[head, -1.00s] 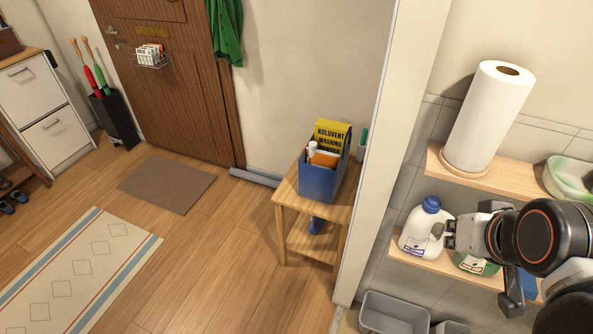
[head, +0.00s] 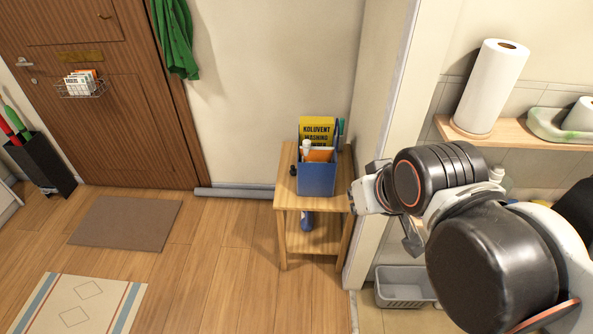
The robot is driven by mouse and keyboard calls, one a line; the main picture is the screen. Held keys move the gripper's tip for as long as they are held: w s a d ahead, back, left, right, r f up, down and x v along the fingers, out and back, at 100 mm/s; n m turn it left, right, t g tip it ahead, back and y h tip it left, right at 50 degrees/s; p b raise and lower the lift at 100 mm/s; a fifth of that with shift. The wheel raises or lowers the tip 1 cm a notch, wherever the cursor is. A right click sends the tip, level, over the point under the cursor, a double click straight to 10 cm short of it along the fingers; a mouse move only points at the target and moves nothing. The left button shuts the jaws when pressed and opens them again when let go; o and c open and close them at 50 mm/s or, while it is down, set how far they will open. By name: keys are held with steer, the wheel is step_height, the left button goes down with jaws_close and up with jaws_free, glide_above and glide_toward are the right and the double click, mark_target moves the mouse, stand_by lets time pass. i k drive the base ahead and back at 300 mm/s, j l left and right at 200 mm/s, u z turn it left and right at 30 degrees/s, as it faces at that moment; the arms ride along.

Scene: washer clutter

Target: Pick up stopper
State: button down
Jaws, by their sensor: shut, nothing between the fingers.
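No thing in view is clearly a stopper. A small dark object (head: 294,170) on the wooden side table, just left of the blue box, may be it, but it is too small to tell. My gripper (head: 354,196) is shut and empty. In the picture it is at the right edge of the side table (head: 285,192), right of the blue box (head: 318,178). Its fingertips are small and partly hidden by my wrist.
The blue box holds a yellow washing-powder pack (head: 316,130) and a white bottle. A blue item (head: 307,221) is on the table's lower shelf. A wall edge (head: 385,150) separates the table from the shelf with a paper roll (head: 490,88).

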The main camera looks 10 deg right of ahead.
mark_target(293, 168)
steer(key=z, duration=2.9)
steer(key=u, duration=2.9)
steer(key=i+l+u, duration=0.15)
steer(key=i+u, duration=0.15)
steer(key=i, duration=0.2)
steer(key=i+l+u, duration=0.35)
steer(key=i+j, duration=0.05)
steer(key=i, duration=0.05)
